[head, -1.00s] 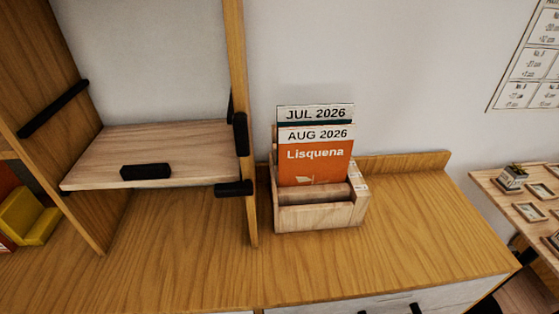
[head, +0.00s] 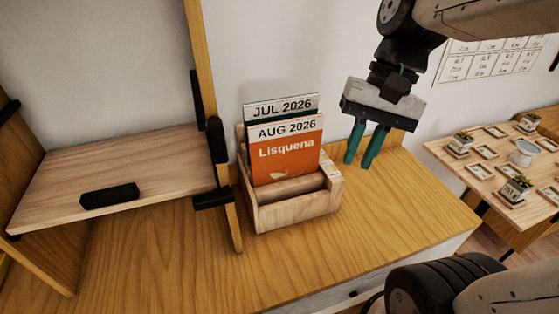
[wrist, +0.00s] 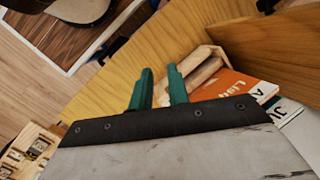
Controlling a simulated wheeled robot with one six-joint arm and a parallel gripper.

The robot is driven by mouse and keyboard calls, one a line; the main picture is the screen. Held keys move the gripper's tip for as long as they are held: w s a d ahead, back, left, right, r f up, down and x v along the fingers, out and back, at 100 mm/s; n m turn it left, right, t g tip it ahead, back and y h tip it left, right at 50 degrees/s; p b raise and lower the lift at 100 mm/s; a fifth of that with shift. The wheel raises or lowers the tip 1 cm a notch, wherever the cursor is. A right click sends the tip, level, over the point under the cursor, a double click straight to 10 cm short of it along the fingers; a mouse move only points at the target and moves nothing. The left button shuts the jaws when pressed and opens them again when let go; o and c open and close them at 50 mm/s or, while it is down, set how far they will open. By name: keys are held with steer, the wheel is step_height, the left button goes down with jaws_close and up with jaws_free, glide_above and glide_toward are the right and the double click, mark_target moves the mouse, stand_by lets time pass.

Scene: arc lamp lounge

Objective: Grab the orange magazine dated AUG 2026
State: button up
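The orange magazine (head: 288,160) has a white strip reading AUG 2026 and the title Lisquena. It stands upright, leaning back a little, in the wooden holder (head: 297,212), in front of another magazine marked JUL 2026 (head: 284,106). My gripper (head: 360,163) is to the right of the holder, its two green fingers pointing down, apart and empty. In the wrist view, the fingers (wrist: 158,88) show a gap between them, and the orange magazine (wrist: 226,84) lies to their right, partly hidden behind my gripper's body.
A wooden upright (head: 222,120) and a shelf (head: 115,170) with a black handle stand left of the holder. The desktop (head: 400,215) in front and to the right is bare. A table with frames and small plants (head: 490,160) is at the right.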

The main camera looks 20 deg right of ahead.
steer(key=w+d+m+y, duration=0.2)
steer(key=w+m+y, duration=0.35)
steer(key=w, duration=0.35)
steer(key=m+t+y, duration=0.1)
steer(key=m+y, duration=0.4)
steer(key=m, duration=0.2)
glide_toward(307, 130)
steer(key=shift+h, duration=0.25)
steer(key=x, duration=1)
steer(key=shift+w+f, duration=0.1)
steer(key=shift+w, duration=0.2)
jaws_close()
